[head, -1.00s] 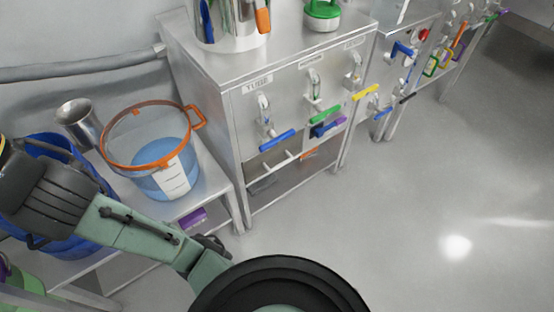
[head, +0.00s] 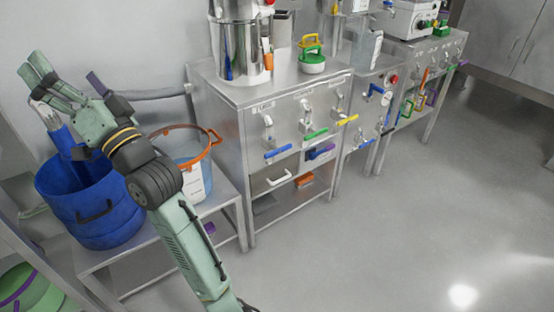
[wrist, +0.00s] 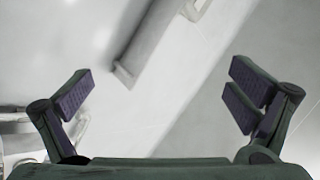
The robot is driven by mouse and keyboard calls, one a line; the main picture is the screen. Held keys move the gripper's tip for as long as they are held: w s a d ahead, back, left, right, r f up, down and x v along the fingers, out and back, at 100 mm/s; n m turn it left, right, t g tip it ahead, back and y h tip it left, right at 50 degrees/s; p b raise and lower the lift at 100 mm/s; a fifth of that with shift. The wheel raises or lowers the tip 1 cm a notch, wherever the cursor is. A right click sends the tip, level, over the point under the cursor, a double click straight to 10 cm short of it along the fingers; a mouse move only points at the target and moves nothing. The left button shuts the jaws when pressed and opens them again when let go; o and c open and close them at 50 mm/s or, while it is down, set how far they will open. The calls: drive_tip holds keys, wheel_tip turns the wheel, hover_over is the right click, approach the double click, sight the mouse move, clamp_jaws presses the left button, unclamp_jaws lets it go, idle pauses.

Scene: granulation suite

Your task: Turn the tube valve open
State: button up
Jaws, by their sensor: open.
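The tube valve (head: 268,130) is the leftmost valve on the front of the steel cabinet. Its blue lever handle (head: 278,151) sticks out roughly level, to the lower right of the valve body. A label sits above it, too small to read now. My gripper (head: 68,78) is raised at the upper left, above the blue bucket and well away from the valve. In the wrist view my gripper (wrist: 160,80) has its fingers wide apart with nothing between them. The valve cannot be made out there.
A blue bucket (head: 85,215) and a clear, orange-rimmed container (head: 192,180) stand on a low steel bench left of the cabinet (head: 220,90). Nearby valves have a green handle (head: 316,134) and a yellow handle (head: 348,119). The floor (head: 400,220) in front is clear.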

drive_tip(key=w+d+f+m+t+h, duration=0.1)
drive_tip(key=w+d+f+m+h, duration=0.2)
drive_tip(key=w+d+f+m, duration=0.4)
drive_tip(key=w+d+f+m+h, duration=0.25)
drive_tip(key=w+f, duration=0.35)
drive_tip(key=w, duration=0.3)
drive_tip(key=m+h+p, duration=0.3)
drive_tip(key=m+h, duration=0.2)
drive_tip(key=m, duration=1.7)
approach(280, 151)
drive_tip(key=shift+g, duration=0.4)
drive_tip(key=x, duration=1)
drive_tip(key=shift+w+a+r, duration=0.1)
drive_tip(key=shift+w+r, duration=0.2)
drive_tip(key=shift+r, duration=0.1)
drive_tip(key=c, duration=0.9)
